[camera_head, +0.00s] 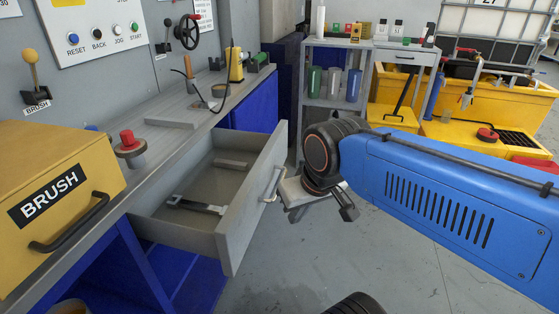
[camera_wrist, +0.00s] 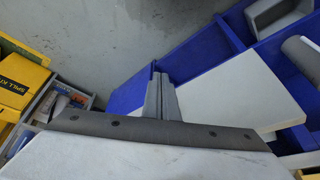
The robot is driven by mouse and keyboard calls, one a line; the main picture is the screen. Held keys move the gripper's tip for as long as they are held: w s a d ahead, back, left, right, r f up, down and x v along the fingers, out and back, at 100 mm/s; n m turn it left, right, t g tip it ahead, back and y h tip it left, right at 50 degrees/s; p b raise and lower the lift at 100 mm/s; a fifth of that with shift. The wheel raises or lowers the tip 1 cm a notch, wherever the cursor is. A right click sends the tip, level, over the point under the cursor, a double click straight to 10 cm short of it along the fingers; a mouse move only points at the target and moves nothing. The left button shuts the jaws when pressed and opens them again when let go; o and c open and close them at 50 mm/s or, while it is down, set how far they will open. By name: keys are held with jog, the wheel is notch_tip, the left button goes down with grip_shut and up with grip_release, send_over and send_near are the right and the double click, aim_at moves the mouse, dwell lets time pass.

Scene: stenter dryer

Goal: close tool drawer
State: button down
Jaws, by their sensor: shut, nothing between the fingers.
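The grey tool drawer (camera_head: 234,208) stands pulled out from under the bench in the head view, with its front panel toward the right. A light bar handle (camera_head: 273,184) is on that panel. A flat dark-and-light tool (camera_head: 196,206) and a grey block (camera_head: 231,164) lie inside.
The yellow BRUSH box (camera_head: 66,192) sits on the bench (camera_head: 172,105) at left. A shelf cart (camera_head: 331,103) and a yellow spill pallet (camera_head: 467,134) stand behind. The wrist view shows a yellow spill kit (camera_wrist: 20,85). Open floor (camera_head: 330,258) lies right of the drawer.

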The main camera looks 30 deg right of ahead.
jog(key=w+d+r+m+y, duration=0.1)
jog(key=w+d+r+m, duration=0.2)
jog(key=w+d+m, duration=0.5)
jog(key=w+d+r+m+g+y, duration=0.1)
jog(key=w+d+r+m, duration=0.3)
jog(key=w+d+m, duration=0.4)
jog(key=w+d+r+m+y, duration=0.1)
jog(key=w+d+r+m, duration=0.2)
jog(key=w+d+m, duration=0.55)
jog(key=w+a+f+m, duration=0.1)
jog(key=w+a+f, duration=0.2)
jog(key=a+f, duration=0.5)
jog(key=shift+w+f, duration=0.3)
jog(key=shift+f, duration=0.4)
jog(key=shift+a, duration=0.1)
